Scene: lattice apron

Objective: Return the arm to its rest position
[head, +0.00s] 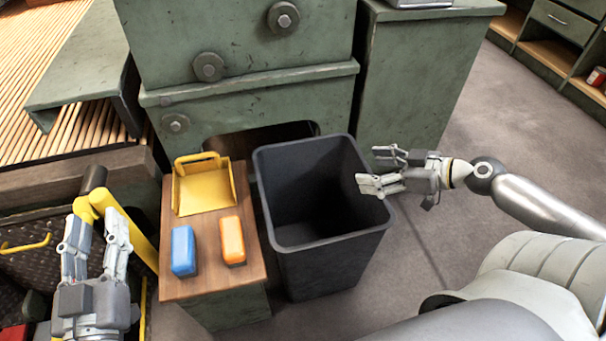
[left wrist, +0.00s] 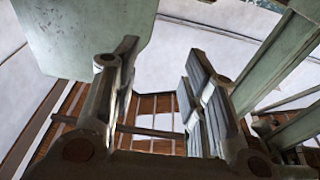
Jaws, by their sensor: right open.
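My right gripper (head: 378,169) is open and empty, reaching in from the right over the right rim of the black bin (head: 345,252). My left gripper (head: 96,228) is at the lower left, left of the small wooden-topped stand. Its two fingers point away from me and stand apart with nothing between them. The left wrist view shows the same open fingers (left wrist: 160,85) against a pale ceiling or wall, with brown panels behind.
The stand (head: 208,285) holds a yellow tray (head: 205,190), a blue block (head: 183,250) and an orange block (head: 232,240). A green machine (head: 240,40) rises behind. A green cabinet (head: 415,90) stands behind the bin. Grey floor (head: 500,130) is open at right.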

